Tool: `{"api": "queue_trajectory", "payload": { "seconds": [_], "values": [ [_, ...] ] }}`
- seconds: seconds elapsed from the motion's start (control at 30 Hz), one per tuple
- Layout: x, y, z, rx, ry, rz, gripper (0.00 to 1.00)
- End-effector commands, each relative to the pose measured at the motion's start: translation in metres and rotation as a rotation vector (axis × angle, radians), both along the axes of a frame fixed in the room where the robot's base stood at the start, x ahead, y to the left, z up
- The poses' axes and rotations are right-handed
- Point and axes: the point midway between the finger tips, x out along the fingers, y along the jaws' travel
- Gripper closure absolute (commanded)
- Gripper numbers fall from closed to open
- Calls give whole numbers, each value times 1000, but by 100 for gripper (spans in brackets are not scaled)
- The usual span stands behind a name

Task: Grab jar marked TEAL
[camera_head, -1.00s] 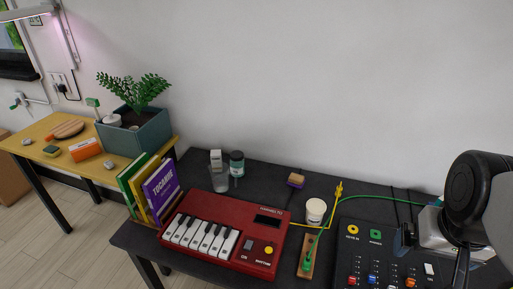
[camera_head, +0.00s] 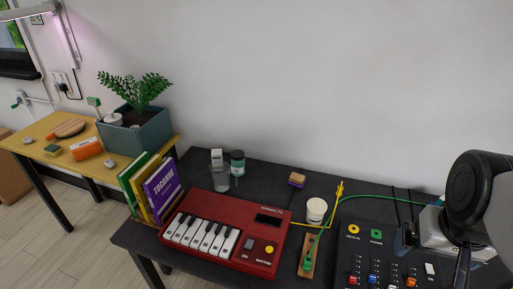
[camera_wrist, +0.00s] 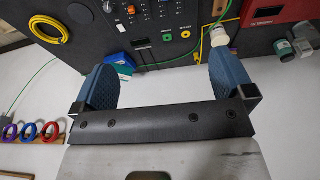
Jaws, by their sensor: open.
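A small jar (camera_head: 237,163) with a dark teal lid and body and a pale label stands at the back of the dark bench, behind the red keyboard. Its lettering is too small to read. It also shows at the right of the wrist view as a jar with a greenish lid (camera_wrist: 283,47). My gripper (camera_wrist: 162,72) is open and empty, its two blue pads wide apart. It is far from the jar, over the right side of the bench; in the head view it is mostly hidden by my arm.
The red keyboard (camera_head: 222,236) lies in front.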

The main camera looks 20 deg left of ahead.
Motion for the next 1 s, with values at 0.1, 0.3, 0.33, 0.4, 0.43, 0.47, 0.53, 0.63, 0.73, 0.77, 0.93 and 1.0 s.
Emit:
{"api": "queue_trajectory", "payload": {
  "seconds": [0.1, 0.3, 0.33, 0.4, 0.43, 0.47, 0.53, 0.63, 0.73, 0.77, 0.93, 1.0],
  "values": [
    [2, 2, 0, 8, 5, -2, 0],
    [16, 15, -2, 68, 37, -23, 0],
    [19, 18, -3, 83, 46, -28, 0],
    [29, 27, -3, 123, 66, -45, 0],
    [33, 31, -4, 141, 78, -52, 0],
    [38, 36, -5, 162, 88, -59, 0],
    [50, 48, -7, 211, 118, -80, 0],
    [68, 66, -9, 284, 162, -111, 0],
    [86, 85, -12, 358, 207, -146, 0],
    [92, 90, -13, 379, 221, -156, 0],
    [123, 123, -20, 497, 301, -216, 0],
    [137, 137, -23, 545, 335, -242, 0]
  ]
}}
